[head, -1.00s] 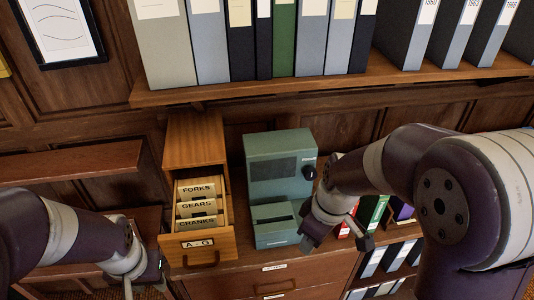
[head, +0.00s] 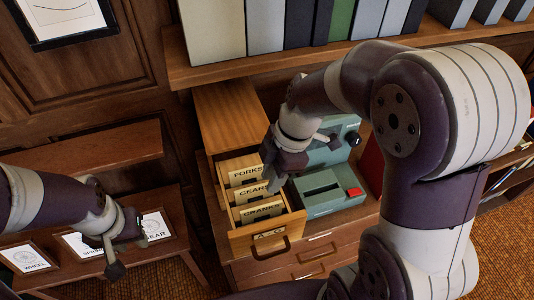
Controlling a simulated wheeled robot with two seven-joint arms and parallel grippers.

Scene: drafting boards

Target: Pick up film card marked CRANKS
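The card marked CRANKS (head: 262,211) stands at the front of an open wooden drawer (head: 259,240). The card marked GEARS (head: 250,192) and the card marked FORKS (head: 241,174) stand behind it. My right gripper (head: 272,182) is above the drawer's right side, pointing down, close to the GEARS and CRANKS cards. Its fingers are partly hidden and I cannot tell whether they touch a card. My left gripper (head: 113,258) is low at the left, away from the drawer, with its fingers apart and nothing between them.
A green machine (head: 322,195) with a red button stands right of the drawer, partly behind my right arm. A shelf of binders (head: 285,60) overhangs the back. At left, a low shelf holds cards, including WHEEL (head: 25,257). Closed drawers (head: 315,255) lie below.

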